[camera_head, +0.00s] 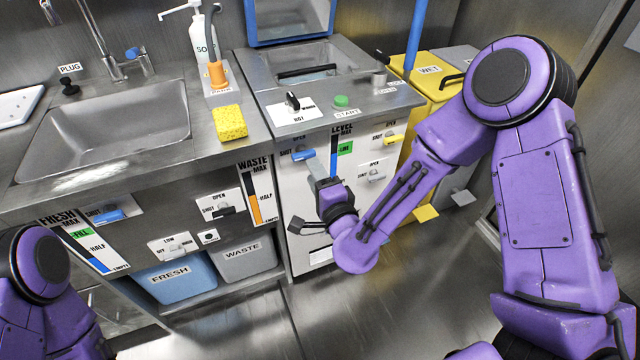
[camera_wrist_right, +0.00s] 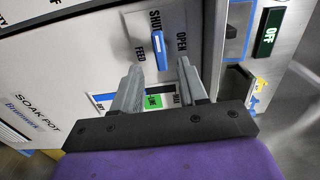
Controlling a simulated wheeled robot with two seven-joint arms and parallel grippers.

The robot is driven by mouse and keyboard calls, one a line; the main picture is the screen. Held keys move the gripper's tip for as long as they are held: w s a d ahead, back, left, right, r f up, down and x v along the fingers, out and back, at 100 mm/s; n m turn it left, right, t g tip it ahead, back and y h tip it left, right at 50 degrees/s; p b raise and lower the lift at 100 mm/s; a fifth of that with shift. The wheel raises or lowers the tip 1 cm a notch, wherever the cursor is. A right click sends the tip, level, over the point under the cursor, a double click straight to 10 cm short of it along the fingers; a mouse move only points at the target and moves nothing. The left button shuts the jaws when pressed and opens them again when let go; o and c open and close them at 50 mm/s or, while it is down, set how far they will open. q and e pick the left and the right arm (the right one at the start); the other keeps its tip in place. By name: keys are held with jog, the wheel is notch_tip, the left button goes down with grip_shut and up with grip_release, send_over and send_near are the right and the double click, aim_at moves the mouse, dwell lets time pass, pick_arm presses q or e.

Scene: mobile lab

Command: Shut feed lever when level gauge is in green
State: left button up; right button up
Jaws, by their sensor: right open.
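The feed lever (camera_head: 303,155) is a blue handle on the soak pot's front panel. In the right wrist view the lever (camera_wrist_right: 158,42) lies between the SHUT and OPEN labels, just beyond my fingertips. My right gripper (camera_wrist_right: 160,67) is open and empty, its fingers spread below the lever; it also shows in the head view (camera_head: 313,171). The level gauge (camera_head: 334,160) is a vertical strip with a blue fill and a green LINE mark (camera_head: 345,148). The exact fill height is hard to tell. My fingers partly cover the gauge in the wrist view. My left gripper is out of view.
A yellow lever (camera_head: 393,139) and a grey lever (camera_head: 376,177) sit right of the gauge. A green START button (camera_head: 341,101) is on top. The sink (camera_head: 110,130), a yellow sponge (camera_head: 229,123) and blue FRESH bin (camera_head: 180,279) are at left. Floor is free in front.

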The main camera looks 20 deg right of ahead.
jog(key=s, duration=0.4)
jog(key=shift+s, duration=0.3)
